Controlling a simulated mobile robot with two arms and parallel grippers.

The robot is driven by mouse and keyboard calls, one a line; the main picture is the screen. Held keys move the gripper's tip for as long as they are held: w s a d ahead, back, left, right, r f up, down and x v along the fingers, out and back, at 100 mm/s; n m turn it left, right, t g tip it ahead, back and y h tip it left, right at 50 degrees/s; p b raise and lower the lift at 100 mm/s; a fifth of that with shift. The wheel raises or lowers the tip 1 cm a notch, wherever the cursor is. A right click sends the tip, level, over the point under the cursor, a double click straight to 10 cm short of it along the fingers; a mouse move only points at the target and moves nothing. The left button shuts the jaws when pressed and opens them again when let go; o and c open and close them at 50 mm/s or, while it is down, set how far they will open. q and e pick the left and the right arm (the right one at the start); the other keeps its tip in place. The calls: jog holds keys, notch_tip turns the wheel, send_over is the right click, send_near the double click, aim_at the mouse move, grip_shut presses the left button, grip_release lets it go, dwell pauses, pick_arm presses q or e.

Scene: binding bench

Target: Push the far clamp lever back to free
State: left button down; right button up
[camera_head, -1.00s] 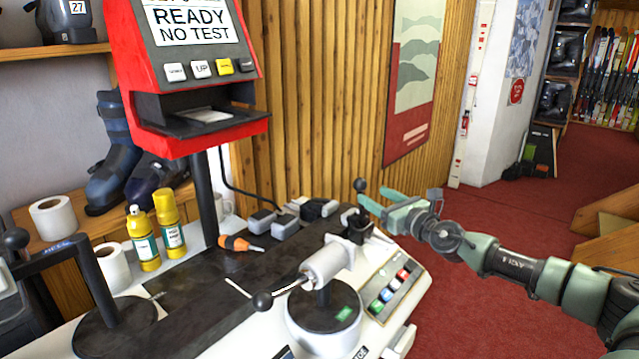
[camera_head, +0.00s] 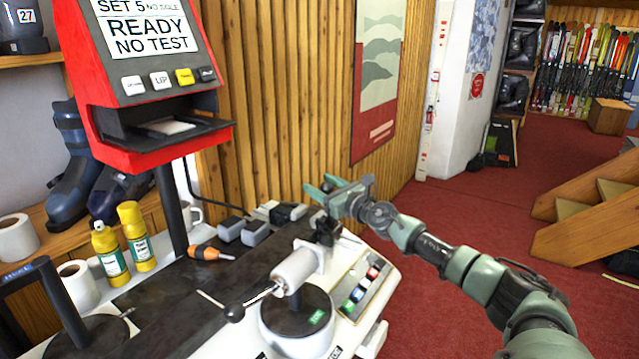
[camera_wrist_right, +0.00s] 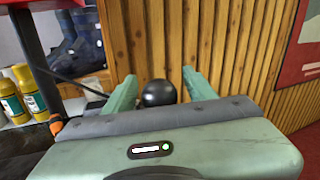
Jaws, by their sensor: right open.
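The far clamp (camera_head: 327,232) is a black block at the back right of the white binding bench. Its lever stands up and ends in a black ball knob, seen clearly in the wrist view (camera_wrist_right: 158,92). My right gripper (camera_head: 319,185) is open at the top of this lever. In the wrist view the knob shows between the two green fingers (camera_wrist_right: 160,88), with gaps at both sides; whether it touches the palm is unclear. In the head view the gripper largely hides the knob. My left gripper is out of view.
A nearer lever with a black knob (camera_head: 234,313) and a white cylinder (camera_head: 298,270) lie in front. The button panel (camera_head: 362,285) is right of them. An orange screwdriver (camera_head: 205,252) and yellow bottles (camera_head: 110,252) are left. A wood-slat wall (camera_head: 270,110) stands behind.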

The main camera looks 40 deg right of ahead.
jog(key=shift+w, duration=0.4)
grip_shut()
dwell(1.3)
